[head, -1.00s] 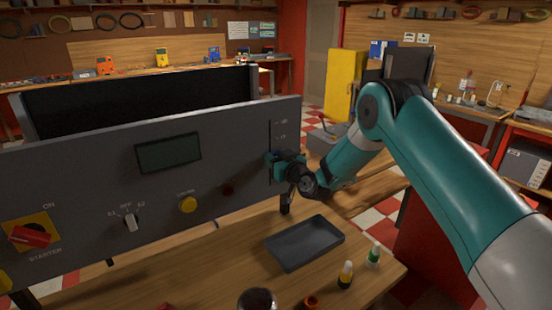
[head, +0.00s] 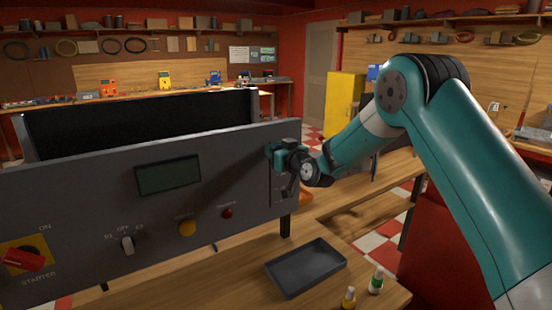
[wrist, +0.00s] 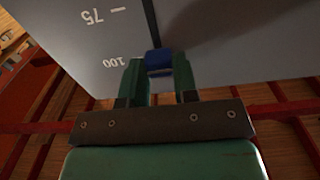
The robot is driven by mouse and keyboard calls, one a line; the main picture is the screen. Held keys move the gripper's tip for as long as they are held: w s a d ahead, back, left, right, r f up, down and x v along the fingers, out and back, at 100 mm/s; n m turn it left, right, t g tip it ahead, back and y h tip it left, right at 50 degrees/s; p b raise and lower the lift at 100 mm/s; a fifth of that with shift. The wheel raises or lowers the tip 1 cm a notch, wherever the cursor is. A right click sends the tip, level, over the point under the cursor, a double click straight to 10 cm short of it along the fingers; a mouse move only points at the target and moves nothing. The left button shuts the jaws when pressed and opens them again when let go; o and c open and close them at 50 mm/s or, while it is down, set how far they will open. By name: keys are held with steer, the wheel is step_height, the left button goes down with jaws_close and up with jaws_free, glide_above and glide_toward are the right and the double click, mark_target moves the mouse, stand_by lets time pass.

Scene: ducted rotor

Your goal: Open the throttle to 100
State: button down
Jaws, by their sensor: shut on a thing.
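The throttle is a blue knob (wrist: 158,61) on a dark slot in the grey panel (head: 90,215). In the wrist view it sits between the two fingers of my gripper (wrist: 159,72), which is shut on it. The knob is close to the printed 100 mark (wrist: 115,61), roughly level with it, and well away from the 75 mark (wrist: 92,16). Whether it is exactly on the 100 line I cannot tell. In the head view my gripper (head: 273,151) is at the upper right of the panel and hides the knob.
The panel also carries a display (head: 168,176), a red starter switch (head: 23,260), a selector knob (head: 127,245), a yellow button (head: 187,229) and a small red light (head: 227,213). A black tray (head: 306,267) and small bottles (head: 376,281) are on the wooden bench below.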

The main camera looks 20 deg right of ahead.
steer(key=shift+r, duration=0.35)
steer(key=c, duration=0.9)
jaws_free()
steer(key=shift+c, duration=0.2)
steer(key=shift+o, duration=0.3)
steer(key=shift+f, duration=0.1)
steer(key=b+v, duration=0.9)
steer(key=v, duration=0.8)
steer(key=shift+s+b, duration=0.2)
steer(key=shift+b, duration=0.15)
